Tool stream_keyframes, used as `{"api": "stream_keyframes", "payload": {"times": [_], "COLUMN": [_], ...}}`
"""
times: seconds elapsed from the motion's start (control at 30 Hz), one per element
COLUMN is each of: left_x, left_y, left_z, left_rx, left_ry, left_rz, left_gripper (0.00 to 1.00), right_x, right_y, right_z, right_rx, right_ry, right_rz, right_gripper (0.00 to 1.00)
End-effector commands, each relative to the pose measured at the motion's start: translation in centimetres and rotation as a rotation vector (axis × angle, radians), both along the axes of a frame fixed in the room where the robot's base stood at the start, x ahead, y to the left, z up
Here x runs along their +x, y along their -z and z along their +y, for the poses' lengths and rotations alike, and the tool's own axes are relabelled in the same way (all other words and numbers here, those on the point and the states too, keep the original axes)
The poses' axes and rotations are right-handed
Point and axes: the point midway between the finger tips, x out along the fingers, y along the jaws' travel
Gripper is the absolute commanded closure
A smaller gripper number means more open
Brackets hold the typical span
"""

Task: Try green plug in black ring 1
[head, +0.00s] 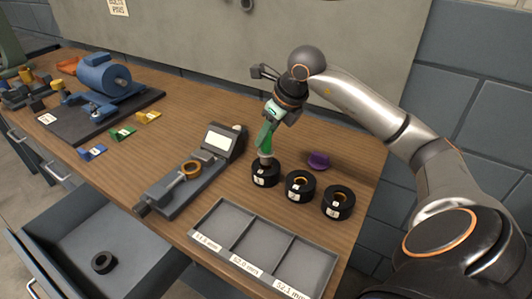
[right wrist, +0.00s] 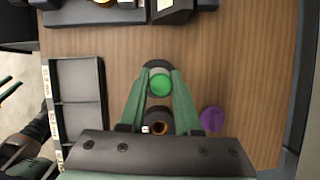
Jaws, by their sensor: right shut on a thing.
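My right gripper (head: 266,150) points down at the leftmost black ring (head: 265,175) in the row of three. In the right wrist view its green fingers (right wrist: 160,90) are shut on the green plug (right wrist: 160,85). The plug lies over that ring (right wrist: 157,65), whose dark rim shows behind it. I cannot tell whether the plug is inside the ring or just above it. The middle ring (head: 300,187) and right ring (head: 338,203) stand beside it, with white labels too small to read surely. Green strips, perhaps my left gripper (right wrist: 11,89), show at the left edge of the right wrist view.
A purple plug (head: 318,160) stands behind the rings. A grey three-part tray (head: 240,238) lies in front, its visible compartments empty. A measuring device (head: 190,172) holding a brass-coloured ring is to the left. An open drawer (head: 135,255) holds a dark ring (head: 103,262).

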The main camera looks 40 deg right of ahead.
Motion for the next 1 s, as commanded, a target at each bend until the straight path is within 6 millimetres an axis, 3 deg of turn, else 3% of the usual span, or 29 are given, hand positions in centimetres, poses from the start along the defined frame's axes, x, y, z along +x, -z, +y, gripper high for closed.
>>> {"api": "stream_keyframes", "payload": {"times": [0.43,1.0], "left_x": [0.0,0.0], "left_y": [-0.4,-3.7], "left_z": [0.0,0.0], "left_rx": [0.000,0.000], "left_ry": [0.000,0.000], "left_rz": [0.000,0.000], "left_gripper": [0.50,0.50], "right_x": [0.0,0.0], "right_y": [-0.5,-4.4], "right_z": [0.0,0.0], "right_rx": [0.000,-0.001], "right_ry": [0.000,0.000], "right_rz": [-0.003,-0.002], "right_gripper": [1.00,1.00]}}
